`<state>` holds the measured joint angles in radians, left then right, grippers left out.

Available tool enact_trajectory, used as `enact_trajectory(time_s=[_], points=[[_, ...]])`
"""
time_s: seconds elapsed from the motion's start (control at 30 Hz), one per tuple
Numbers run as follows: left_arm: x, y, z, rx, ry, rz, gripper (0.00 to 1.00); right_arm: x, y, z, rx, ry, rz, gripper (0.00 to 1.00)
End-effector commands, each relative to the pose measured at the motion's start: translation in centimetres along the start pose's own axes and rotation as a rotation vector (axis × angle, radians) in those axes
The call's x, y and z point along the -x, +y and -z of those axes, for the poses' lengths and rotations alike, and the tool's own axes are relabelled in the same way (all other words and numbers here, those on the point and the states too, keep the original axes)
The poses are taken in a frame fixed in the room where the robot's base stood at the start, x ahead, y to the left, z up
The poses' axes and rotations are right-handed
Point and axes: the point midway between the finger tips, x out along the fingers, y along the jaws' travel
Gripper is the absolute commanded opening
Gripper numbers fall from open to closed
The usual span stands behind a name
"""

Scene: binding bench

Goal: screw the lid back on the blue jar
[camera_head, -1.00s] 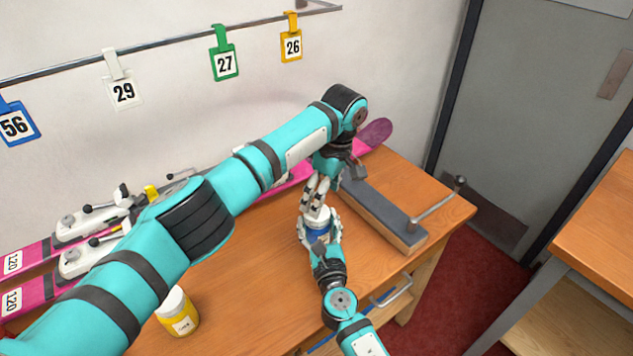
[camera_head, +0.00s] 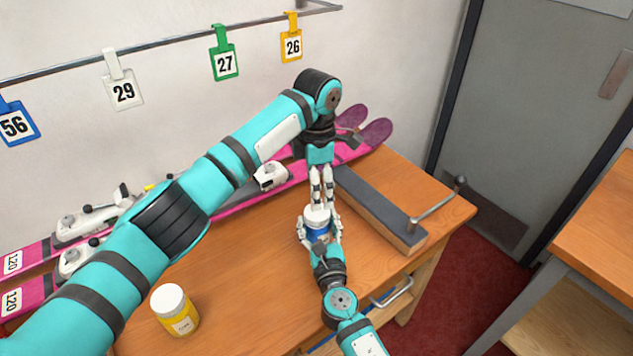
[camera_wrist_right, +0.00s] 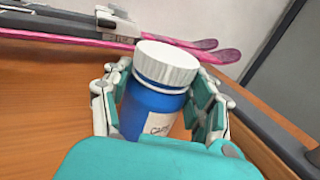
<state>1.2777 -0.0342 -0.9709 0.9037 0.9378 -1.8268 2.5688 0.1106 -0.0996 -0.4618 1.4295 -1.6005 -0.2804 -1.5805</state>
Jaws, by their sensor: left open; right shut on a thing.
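The blue jar (camera_head: 317,233) stands upright near the middle of the bench. Its white lid (camera_head: 316,213) sits on top; the lid also shows in the right wrist view (camera_wrist_right: 167,66), with a white band just beneath it. I cannot tell how tight the lid is. My right gripper (camera_head: 321,235) is shut around the jar's body from the front, with a finger on each side in the right wrist view (camera_wrist_right: 158,108). My left gripper (camera_head: 320,198) points down just above the lid, open and holding nothing.
A yellow jar (camera_head: 176,312) with a white lid stands at the front left. Pink skis (camera_head: 225,205) with bindings lie along the wall. A grey-topped wooden block (camera_head: 380,208) with a metal handle (camera_head: 437,206) lies right of the blue jar. The bench's right edge is close by.

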Motion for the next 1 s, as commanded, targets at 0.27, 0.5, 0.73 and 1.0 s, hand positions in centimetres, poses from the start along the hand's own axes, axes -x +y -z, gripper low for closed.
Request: enact_trajectory(time_s=[0.27, 0.5, 0.73, 1.0], points=[[-4.3, 0.0, 0.1, 0.001, 0.002, 0.002, 0.80, 0.0, 0.0, 0.0, 0.000, 0.001, 0.000, 0.00], [-7.0, 0.0, 0.1, 0.000, 0.002, 0.001, 0.80, 0.0, 0.0, 0.0, 0.000, 0.000, 0.000, 0.00], [-7.4, 0.0, 0.0, 0.000, 0.000, 0.000, 0.80, 0.0, 0.0, 0.0, 0.000, 0.000, 0.001, 0.00], [-7.4, 0.0, 0.0, -0.001, 0.000, 0.000, 0.64, 0.0, 0.0, 0.0, 0.000, 0.000, 0.001, 0.00]])
